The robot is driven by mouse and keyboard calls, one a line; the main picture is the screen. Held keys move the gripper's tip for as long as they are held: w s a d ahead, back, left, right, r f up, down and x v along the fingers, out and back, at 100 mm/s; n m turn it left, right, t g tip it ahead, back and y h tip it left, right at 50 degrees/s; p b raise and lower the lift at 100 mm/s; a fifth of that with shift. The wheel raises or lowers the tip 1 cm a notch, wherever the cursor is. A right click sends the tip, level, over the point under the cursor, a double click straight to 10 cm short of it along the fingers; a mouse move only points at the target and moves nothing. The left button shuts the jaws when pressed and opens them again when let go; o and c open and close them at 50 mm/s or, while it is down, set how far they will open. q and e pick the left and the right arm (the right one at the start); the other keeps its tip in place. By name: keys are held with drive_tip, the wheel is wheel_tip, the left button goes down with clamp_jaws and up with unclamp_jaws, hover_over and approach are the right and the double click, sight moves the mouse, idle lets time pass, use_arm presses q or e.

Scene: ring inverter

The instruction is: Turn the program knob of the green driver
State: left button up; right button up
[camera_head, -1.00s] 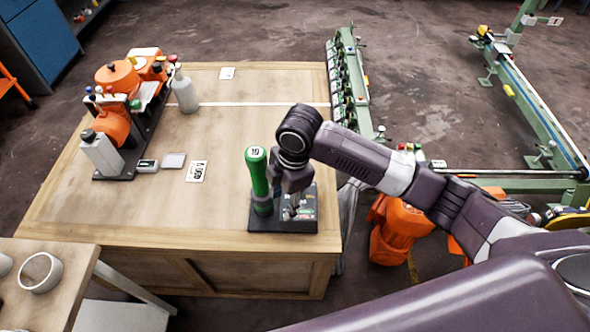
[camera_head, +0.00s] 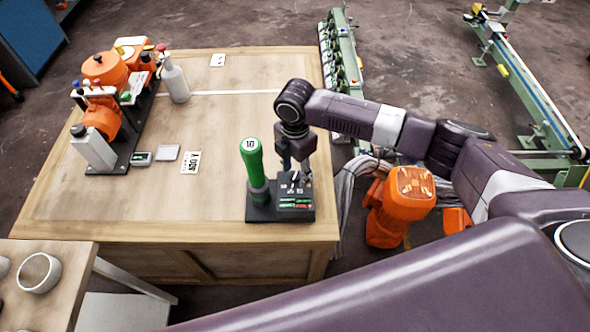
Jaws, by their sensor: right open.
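The green driver (camera_head: 253,160) stands upright in a dark base at the front right of the wooden table, with a label reading 10 on its top. My right gripper (camera_head: 297,174) points down just above the panel, right of the green driver. It is open, and I see nothing between its fingers. My left gripper is not in view.
The orange machine (camera_head: 106,70) and a grey bottle (camera_head: 175,79) stand at the back left of the table (camera_head: 200,215). An orange robot unit (camera_head: 400,205) stands right of the table. A white cup (camera_head: 39,272) is at lower left.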

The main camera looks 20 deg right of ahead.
drive_tip(key=shift+f, duration=0.15)
drive_tip(key=shift+c, duration=0.6)
clamp_jaws()
drive_tip(key=shift+r+m+p, duration=0.2)
drive_tip(key=shift+m+p, duration=0.7)
drive_tip(key=shift+p, duration=0.3)
drive_tip(key=shift+m+p, duration=0.7)
drive_tip(key=shift+p, duration=0.15)
drive_tip(key=shift+a+m+p, duration=0.1)
drive_tip(key=shift+m+p, duration=0.9)
drive_tip(key=shift+m, duration=0.2)
drive_tip(key=shift+f+m+p, duration=0.15)
drive_tip(key=shift+m+p, duration=0.65)
drive_tip(key=shift+m, duration=0.3)
